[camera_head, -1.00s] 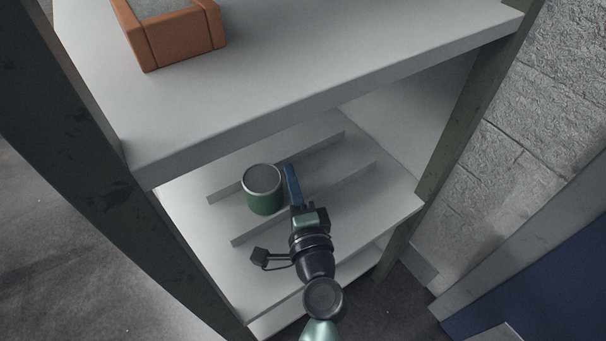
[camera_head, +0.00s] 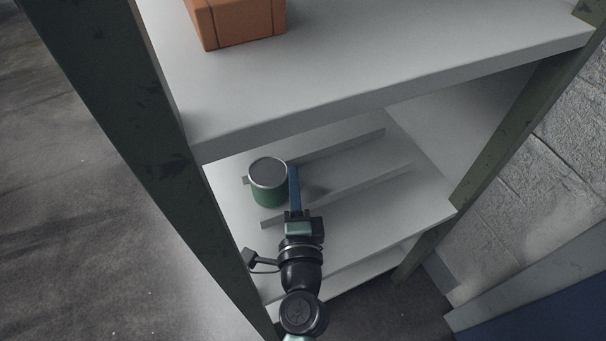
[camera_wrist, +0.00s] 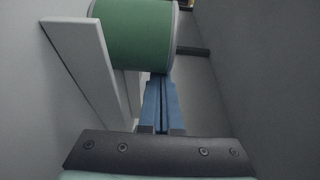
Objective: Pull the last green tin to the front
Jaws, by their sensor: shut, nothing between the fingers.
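The green tin (camera_head: 269,190) with a grey lid stands upright on the lower shelf, near the left end of the lane between two raised strips. My gripper (camera_head: 293,170) is shut and empty. Its blue fingers lie close along the right side of the tin; whether they touch it is hard to tell. In the wrist view the tin (camera_wrist: 133,38) fills the upper middle, turned sideways by the camera's roll. The shut fingers (camera_wrist: 160,82) reach to its lower edge there.
The raised strips (camera_head: 345,188) run along the shelf (camera_head: 375,215), whose right part is bare. The upper shelf (camera_head: 390,60) overhangs it, with an orange-brown box (camera_head: 240,25) on top. Dark green posts (camera_head: 160,130) frame the rack; a block wall (camera_head: 540,170) stands right.

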